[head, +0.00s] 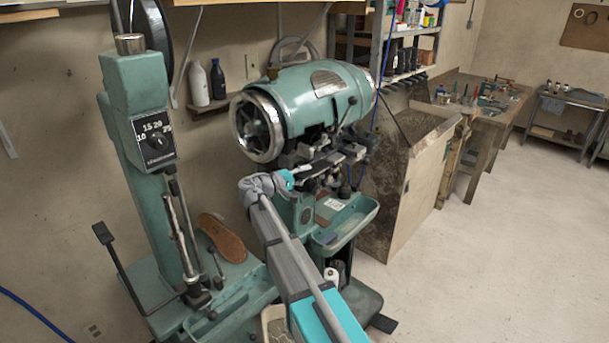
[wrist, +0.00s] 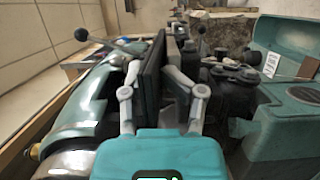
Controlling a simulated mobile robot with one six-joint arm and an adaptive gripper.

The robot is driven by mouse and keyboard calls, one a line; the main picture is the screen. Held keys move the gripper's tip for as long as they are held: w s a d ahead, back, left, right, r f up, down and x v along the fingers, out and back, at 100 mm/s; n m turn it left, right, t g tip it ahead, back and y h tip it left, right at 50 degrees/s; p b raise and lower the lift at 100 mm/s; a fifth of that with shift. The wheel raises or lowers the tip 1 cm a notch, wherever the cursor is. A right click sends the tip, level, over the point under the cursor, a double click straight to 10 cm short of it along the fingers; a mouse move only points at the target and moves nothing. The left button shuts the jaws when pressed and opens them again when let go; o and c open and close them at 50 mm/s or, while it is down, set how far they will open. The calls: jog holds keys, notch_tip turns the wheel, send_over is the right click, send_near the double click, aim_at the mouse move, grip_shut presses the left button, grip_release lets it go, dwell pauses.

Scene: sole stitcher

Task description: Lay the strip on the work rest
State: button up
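My gripper (wrist: 152,74) reaches in among the metal parts of the green stitching machine (head: 310,95). In the wrist view, its two grey fingers stand on either side of a dark flat strip (wrist: 150,88), which is seen nearly edge-on. The fingers appear to press on both its faces. The strip points away from my palm. In the head view my gripper (head: 289,180) is at the front of the metalwork below the machine's drum. I cannot tell which of the dark parts (head: 330,160) there is the work rest, or whether the strip touches it.
A green column with a dial (head: 152,140) stands to the left, with a brown sole (head: 222,238) at its foot. A green tray (head: 345,222) juts out below the machine head. A cabinet (head: 405,180) stands close on the right. Open floor lies beyond it.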

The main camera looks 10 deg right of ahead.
jog(key=shift+s+a, duration=0.1)
jog(key=shift+a, duration=0.05)
dwell(0.5)
jog(key=shift+s+a, duration=0.3)
jog(key=shift+a, duration=0.1)
jog(key=shift+s+a, duration=0.35)
jog(key=shift+a, duration=0.1)
jog(key=shift+s+a, duration=0.4)
jog(key=shift+a, duration=0.2)
jog(key=shift+o, duration=0.2)
jog(key=o, duration=0.5)
jog(key=shift+s+a, duration=0.1)
jog(key=shift+a, duration=0.05)
